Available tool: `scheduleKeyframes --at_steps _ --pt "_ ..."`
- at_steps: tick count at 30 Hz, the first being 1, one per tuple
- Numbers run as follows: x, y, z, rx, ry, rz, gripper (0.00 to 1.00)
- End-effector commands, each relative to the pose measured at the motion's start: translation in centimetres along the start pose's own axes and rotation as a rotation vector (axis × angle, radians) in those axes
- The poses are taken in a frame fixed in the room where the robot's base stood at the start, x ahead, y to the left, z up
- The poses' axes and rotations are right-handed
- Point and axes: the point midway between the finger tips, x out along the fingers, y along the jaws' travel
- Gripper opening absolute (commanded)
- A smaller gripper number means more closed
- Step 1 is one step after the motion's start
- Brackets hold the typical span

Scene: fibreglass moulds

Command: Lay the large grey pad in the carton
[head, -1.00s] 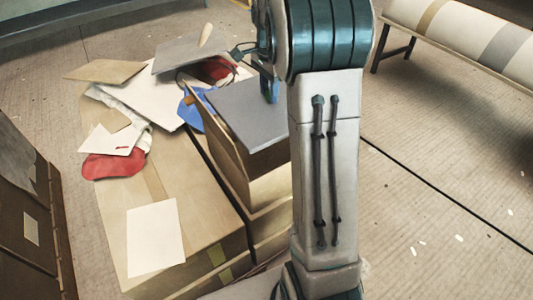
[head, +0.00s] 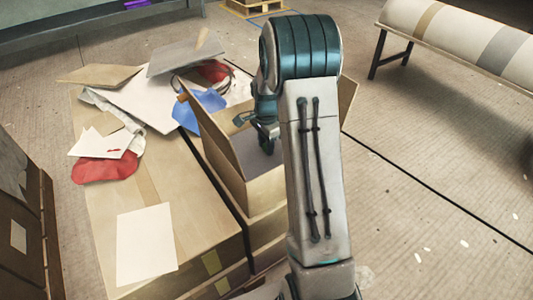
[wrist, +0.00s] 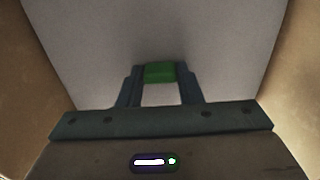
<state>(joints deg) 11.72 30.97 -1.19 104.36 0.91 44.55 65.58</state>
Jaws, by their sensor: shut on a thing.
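The large grey pad (head: 257,160) is inside the open carton (head: 262,192), partly hidden in the head view by the carton's walls and my arm. In the wrist view the pad (wrist: 205,45) fills most of the picture, with brown carton walls (wrist: 20,75) to its left and right. My gripper (head: 268,138) reaches down into the carton. Its fingers (wrist: 160,76) are shut at a small green piece at the pad, and the pad is in my grip. I cannot tell whether the pad touches the carton's floor.
Left of the carton is a large closed box (head: 170,225) with a white sheet (head: 146,243) on it. Papers, boards, a red cloth (head: 105,170) and a blue cloth (head: 200,108) lie behind. A roll on a stand (head: 460,40) is at the right.

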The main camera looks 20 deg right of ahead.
Motion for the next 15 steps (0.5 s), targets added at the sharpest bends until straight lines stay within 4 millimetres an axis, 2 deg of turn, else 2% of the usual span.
scheduleKeyframes --at_steps 6,15 --pt "3.4 0.1 0.0 -0.001 -0.002 0.004 0.08" --pt "3.7 0.0 0.0 0.0 0.0 0.001 0.08"
